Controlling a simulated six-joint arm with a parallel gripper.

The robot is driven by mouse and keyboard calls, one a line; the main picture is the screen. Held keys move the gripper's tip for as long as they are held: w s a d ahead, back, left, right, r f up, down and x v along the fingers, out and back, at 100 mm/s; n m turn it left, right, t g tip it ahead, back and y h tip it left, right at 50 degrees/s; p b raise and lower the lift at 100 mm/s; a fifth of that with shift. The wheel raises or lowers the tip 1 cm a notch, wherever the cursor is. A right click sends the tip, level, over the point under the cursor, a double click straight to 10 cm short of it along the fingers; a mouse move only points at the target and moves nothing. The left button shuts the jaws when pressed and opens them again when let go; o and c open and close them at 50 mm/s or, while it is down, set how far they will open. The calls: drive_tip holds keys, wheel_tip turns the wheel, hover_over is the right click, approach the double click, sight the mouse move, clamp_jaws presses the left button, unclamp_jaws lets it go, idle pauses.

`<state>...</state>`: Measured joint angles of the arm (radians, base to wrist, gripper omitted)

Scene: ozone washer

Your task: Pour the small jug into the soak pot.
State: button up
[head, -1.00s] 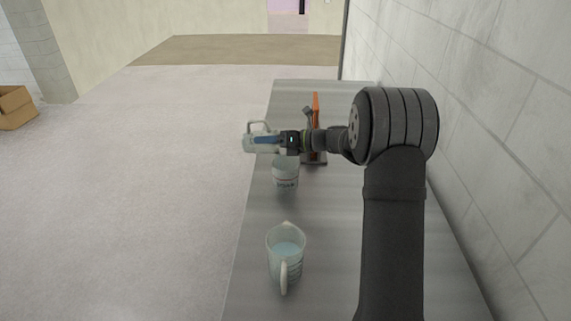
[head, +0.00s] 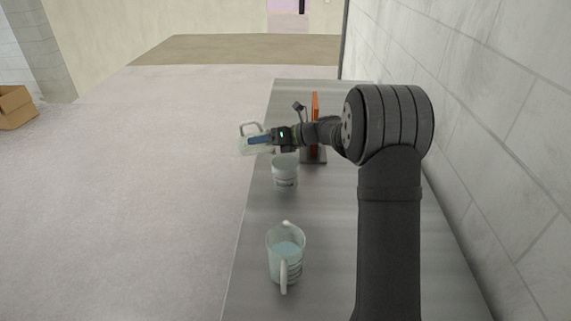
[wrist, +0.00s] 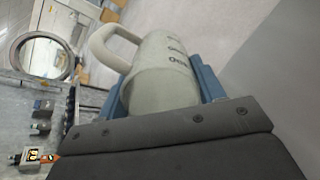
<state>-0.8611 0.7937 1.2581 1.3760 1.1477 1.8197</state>
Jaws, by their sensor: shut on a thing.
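My gripper (head: 262,141) is shut on the small jug (head: 246,147), a pale grey jug with a looped handle. The jug is held in the air near the bench's left edge, tipped, with its handle uppermost. In the wrist view the jug (wrist: 165,80) sits between the blue fingers, with printing on its side; its contents do not show. The soak pot (head: 285,173), a whitish pot with dark lettering, stands upright on the bench, below and slightly right of the jug in the picture. I cannot see inside the pot.
A larger clear jug (head: 286,262) with pale blue liquid stands on the metal bench (head: 335,235) in front. An orange and grey stand (head: 315,125) is behind the pot, close to my arm. A block wall (head: 480,130) runs along the right.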

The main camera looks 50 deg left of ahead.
sight(240, 140)
drive_tip(key=shift+s+a+f+t+h, duration=0.2)
drive_tip(key=shift+a+f+t+h, duration=0.15)
drive_tip(key=shift+t+h, duration=0.4)
drive_tip(key=shift+s+a+f+t+h, duration=0.1)
drive_tip(key=shift+f+t+h, duration=0.2)
drive_tip(key=shift+h, duration=0.35)
drive_tip(key=shift+a+f+t+h, duration=0.1)
drive_tip(key=shift+f+t+h, duration=0.15)
drive_tip(key=shift+h, duration=0.35)
drive_tip(key=shift+s+a+f+t+h, duration=0.2)
drive_tip(key=shift+a+f+t+h, duration=0.15)
drive_tip(key=shift+h, duration=0.25)
drive_tip(key=shift+s+a+f+t+h, duration=0.5)
drive_tip(key=shift+a+h, duration=0.25)
drive_tip(key=shift+h, duration=0.1)
drive_tip(key=shift+s+a+f+t+h, duration=0.5)
drive_tip(key=shift+a+h, duration=0.25)
drive_tip(key=shift+h, duration=0.1)
drive_tip(key=shift+s+a+f+t+h, duration=0.35)
drive_tip(key=shift+a+t+h, duration=0.2)
drive_tip(key=shift+h, duration=0.25)
drive_tip(key=shift+s+a+f+t+h, duration=0.2)
drive_tip(key=shift+a+f+t+h, duration=0.25)
drive_tip(key=shift+h, duration=0.35)
drive_tip(key=shift+r, duration=2.55)
